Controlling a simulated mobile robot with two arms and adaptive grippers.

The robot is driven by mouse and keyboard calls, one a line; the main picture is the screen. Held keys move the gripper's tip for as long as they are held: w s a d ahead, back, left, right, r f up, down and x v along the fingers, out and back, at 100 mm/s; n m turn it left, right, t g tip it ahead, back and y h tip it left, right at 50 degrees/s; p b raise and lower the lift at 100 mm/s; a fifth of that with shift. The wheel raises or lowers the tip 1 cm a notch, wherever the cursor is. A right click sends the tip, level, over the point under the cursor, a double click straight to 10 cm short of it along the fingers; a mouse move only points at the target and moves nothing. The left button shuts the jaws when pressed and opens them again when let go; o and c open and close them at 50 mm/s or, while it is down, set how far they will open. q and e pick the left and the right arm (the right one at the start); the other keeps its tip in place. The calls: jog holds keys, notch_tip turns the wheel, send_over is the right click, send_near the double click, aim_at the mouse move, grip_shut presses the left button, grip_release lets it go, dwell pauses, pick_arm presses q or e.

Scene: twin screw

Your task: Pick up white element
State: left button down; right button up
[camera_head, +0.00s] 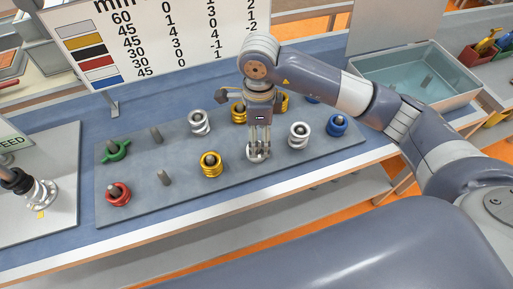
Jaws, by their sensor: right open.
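My right gripper (259,148) points straight down over the board, its fingers apart at a white element (257,155) in the front row. The fingers overlap this element in the picture, so I cannot tell whether they touch it. Two other white elements, coil-shaped on pegs, stand on the board: one at the back left of the gripper (199,123) and one to its right (299,136). My left gripper is not in view.
The grey board (140,208) also carries yellow (210,166), blue (337,126), red (118,195) and green (116,151) elements, plus bare pegs (164,178). A number sign (150,35) stands behind. A clear-walled bin (415,75) is at back right.

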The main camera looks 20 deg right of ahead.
jog(key=shift+f+p, duration=0.4)
jog(key=shift+f, duration=0.15)
notch_tip(320, 180, down, 4)
jog(key=shift+s+f+p, duration=0.1)
jog(key=shift+p, duration=0.85)
jog(key=shift+f, duration=0.2)
jog(key=c, duration=1.2)
